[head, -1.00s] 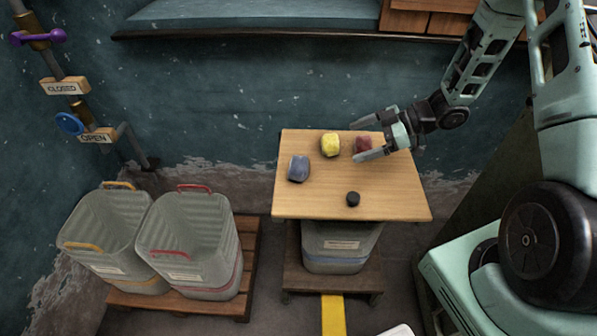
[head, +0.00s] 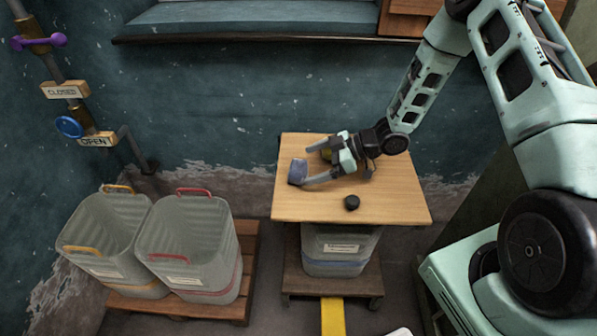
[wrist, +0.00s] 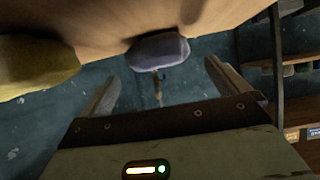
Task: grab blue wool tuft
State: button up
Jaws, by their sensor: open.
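The blue wool tuft (head: 297,172) lies near the left edge of the wooden table (head: 385,207). My gripper (head: 306,164) is open with its fingers pointing left at the tuft. In the wrist view the tuft (wrist: 158,50) is ahead of the gap between the two open fingers (wrist: 160,85), roughly centred. In the head view the near fingertip is very close to the tuft; I cannot tell whether it touches. The yellow tuft (head: 326,154) is mostly hidden behind my gripper and shows at the left in the wrist view (wrist: 35,68). The red tuft is hidden.
A bin with a blue band (head: 338,250) sits under the table. Bins with yellow (head: 85,248) and red (head: 165,256) handles stand on a pallet at left. The table's front left is clear.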

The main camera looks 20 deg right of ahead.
aim_at(304, 166)
jog(key=shift+x, duration=1.9)
jog(key=shift+d+f, duration=0.1)
jog(key=shift+f, duration=0.05)
jog(key=c, duration=1)
jog(key=shift+c, duration=0.2)
